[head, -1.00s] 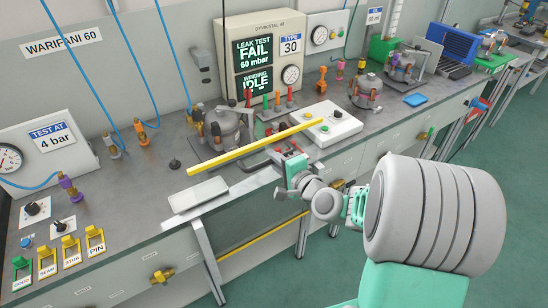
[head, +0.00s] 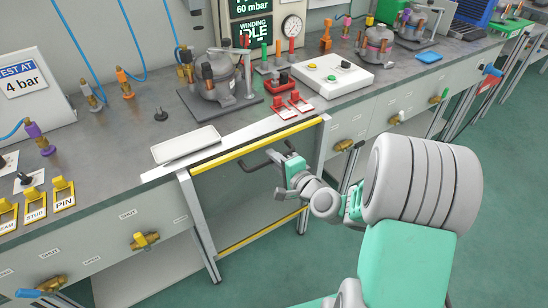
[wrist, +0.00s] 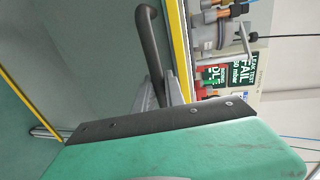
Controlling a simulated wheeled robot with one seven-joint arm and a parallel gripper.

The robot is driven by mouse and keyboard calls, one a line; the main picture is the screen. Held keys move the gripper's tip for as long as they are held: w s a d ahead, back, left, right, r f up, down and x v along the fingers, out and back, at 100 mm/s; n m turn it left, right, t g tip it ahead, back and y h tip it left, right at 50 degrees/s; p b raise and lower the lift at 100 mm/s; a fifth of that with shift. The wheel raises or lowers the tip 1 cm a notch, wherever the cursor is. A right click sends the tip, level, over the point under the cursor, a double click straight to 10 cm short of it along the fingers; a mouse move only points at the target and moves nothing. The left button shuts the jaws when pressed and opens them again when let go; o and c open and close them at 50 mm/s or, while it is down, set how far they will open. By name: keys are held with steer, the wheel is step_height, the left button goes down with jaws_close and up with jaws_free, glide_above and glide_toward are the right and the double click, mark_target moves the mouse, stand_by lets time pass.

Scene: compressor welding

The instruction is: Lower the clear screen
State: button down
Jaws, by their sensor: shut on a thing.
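The clear screen (head: 235,190) stands at the front of the bench, between two grey posts. Its yellow top bar (head: 250,145) is level with or just below the bench's front edge, and its yellow bottom bar (head: 262,232) is down near the posts' lower part. My gripper (head: 276,158) is in front of the screen, near its top bar. It is shut on the screen's dark handle (wrist: 150,45), which curves out of the jaws in the wrist view. The gripper's green body hides part of the grip.
A compressor (head: 215,80) stands on the bench behind the screen. A white tray (head: 186,144), red switches (head: 294,104) and a white button box (head: 335,75) are near the bench's front. Valves stick out of the bench front, such as a brass one (head: 343,146). The floor ahead is clear.

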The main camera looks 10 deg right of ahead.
steer(key=c, duration=1.4)
jaws_free()
steer(key=shift+c, duration=0.2)
steer(key=v, duration=0.8)
